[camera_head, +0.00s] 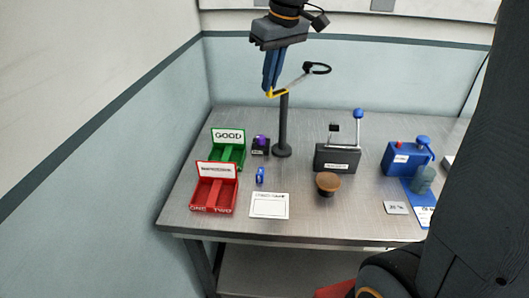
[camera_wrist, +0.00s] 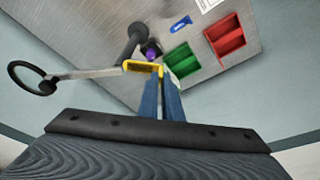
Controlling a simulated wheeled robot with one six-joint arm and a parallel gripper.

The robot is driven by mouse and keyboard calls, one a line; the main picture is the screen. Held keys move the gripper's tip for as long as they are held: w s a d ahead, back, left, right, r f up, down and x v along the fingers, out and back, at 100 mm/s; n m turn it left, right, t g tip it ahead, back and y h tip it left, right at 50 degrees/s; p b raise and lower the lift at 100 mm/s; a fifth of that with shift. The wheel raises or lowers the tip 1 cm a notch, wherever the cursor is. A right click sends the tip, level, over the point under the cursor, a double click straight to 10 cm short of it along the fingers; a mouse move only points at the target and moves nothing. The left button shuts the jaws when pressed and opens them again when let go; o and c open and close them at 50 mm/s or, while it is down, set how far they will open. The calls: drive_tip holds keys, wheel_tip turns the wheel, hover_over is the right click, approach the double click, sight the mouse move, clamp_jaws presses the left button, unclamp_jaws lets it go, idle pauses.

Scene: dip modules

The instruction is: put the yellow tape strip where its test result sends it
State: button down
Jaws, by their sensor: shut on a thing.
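My gripper (camera_head: 271,88) is shut on the yellow tape strip (camera_head: 278,94), high above the back of the table. In the wrist view the strip (camera_wrist: 143,67) is a bent yellow piece at the fingertips. It is close to the arm of a ring on a dark post (camera_head: 284,125); I cannot tell whether they touch. A green two-slot tray (camera_head: 240,158) marked GOOD and a red tray (camera_head: 214,208) marked ONE and TWO stand at the table's left. A black tester-like box (camera_head: 337,160) with a blue-knobbed lever stands right of the post.
The dark ring (camera_head: 317,68) juts out near my gripper. A small black block with a purple top (camera_head: 261,145), a small blue item (camera_head: 260,175), a white card (camera_head: 269,206), a brown knob (camera_head: 327,183) and a blue device (camera_head: 405,158) are on the table (camera_head: 300,225).

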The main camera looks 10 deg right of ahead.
wheel_tip(320, 180, down, 20)
drive_tip(key=p, duration=0.3)
drive_tip(key=shift+a, duration=0.1)
drive_tip(key=shift+f+p, duration=0.3)
drive_tip(key=shift+f, duration=1.25)
drive_tip(key=shift+f, duration=0.15)
drive_tip(key=c, duration=1.9)
unclamp_jaws()
drive_tip(key=shift+c, duration=0.2)
